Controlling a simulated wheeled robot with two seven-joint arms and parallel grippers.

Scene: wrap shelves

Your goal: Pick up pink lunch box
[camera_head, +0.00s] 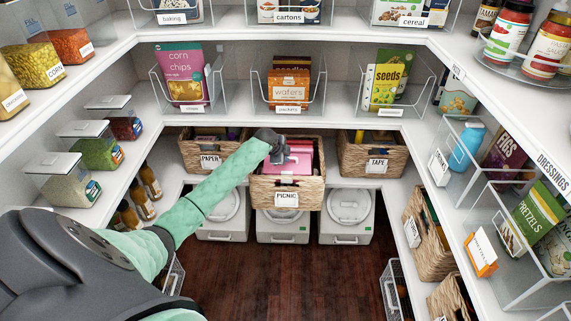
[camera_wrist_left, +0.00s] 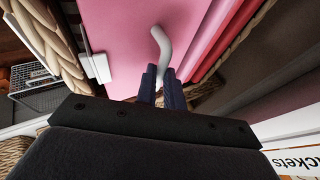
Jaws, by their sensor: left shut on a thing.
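The pink lunch box (camera_head: 297,163) sits in the wicker basket labelled PICNIC (camera_head: 262,194), seen at the centre of the head view. In the left wrist view, its flat pink side (camera_wrist_left: 112,50) fills the upper middle, with a curved pale grey handle (camera_wrist_left: 161,45) standing out from it. My left gripper (camera_head: 279,158) reaches into the basket from above. Its dark fingers (camera_wrist_left: 161,80) are shut on the handle in the wrist view. The lower part of the box is hidden by the basket front. My right gripper is not in view.
Red items stand beside the box in the same basket. Baskets labelled PAPER (camera_head: 190,157) and TAPE (camera_head: 362,160) flank it. A shelf with a wafers bin (camera_head: 289,92) lies close above. White lidded bins (camera_head: 282,226) stand below; the wooden floor (camera_head: 290,270) is clear.

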